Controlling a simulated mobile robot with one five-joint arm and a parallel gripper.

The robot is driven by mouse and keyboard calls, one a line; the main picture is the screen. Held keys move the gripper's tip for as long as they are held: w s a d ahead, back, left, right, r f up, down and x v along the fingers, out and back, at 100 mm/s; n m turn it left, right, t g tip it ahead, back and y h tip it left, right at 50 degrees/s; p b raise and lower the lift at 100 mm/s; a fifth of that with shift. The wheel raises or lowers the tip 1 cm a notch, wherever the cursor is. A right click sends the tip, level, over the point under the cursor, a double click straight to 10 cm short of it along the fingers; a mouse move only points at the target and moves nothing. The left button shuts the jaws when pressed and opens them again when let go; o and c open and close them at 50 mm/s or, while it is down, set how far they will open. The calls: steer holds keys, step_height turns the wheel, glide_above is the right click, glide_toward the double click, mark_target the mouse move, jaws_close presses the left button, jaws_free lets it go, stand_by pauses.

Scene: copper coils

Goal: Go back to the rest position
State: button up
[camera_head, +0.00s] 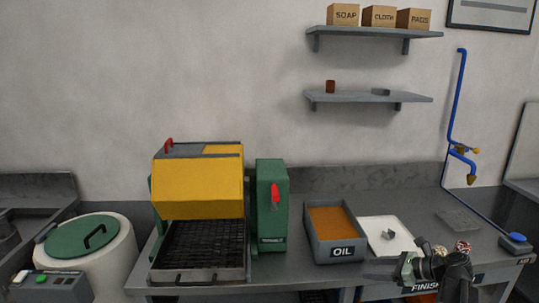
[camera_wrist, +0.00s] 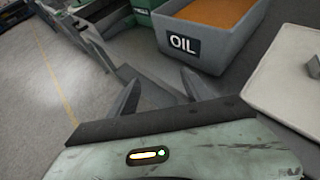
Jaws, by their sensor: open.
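My gripper (camera_head: 408,264) is at the lower right in the head view, in front of the bench's front edge near the oil tray. In the wrist view its two dark fingers (camera_wrist: 160,84) stand apart with nothing between them. Below and beyond them I see the grey floor and the bench edge. My arm covers part of the bench front and a sign reading "FINISH".
The oil tray (camera_head: 320,250) and a white tray (camera_head: 372,225) holding a small grey block stand close by on the bench. A yellow and green machine (camera_head: 198,185), a green-lidded drum (camera_head: 110,265) and a blue pipe (camera_head: 452,110) are also there. Two wall shelves (camera_head: 375,32) hang above.

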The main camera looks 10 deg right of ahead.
steer(key=w+a+n+g+p, duration=0.2)
steer(key=a+n+g, duration=0.25)
steer(key=a, duration=1.15)
steer(key=s+a+f+n+g+h+p, duration=0.1)
steer(key=s+a+f+n+g+h, duration=0.15)
steer(key=a+n, duration=0.55)
steer(key=s+a+f+n+g+h+p, duration=0.25)
steer(key=a+n, duration=0.25)
steer(key=a, duration=0.4)
steer(key=s+d+f+n+h, duration=0.2)
steer(key=d+n+h, duration=0.2)
steer(key=n, duration=0.5)
steer(key=shift+s+d+f+t+b, duration=0.25)
steer(key=shift+d+t+b, duration=0.15)
steer(key=shift+d, duration=0.85)
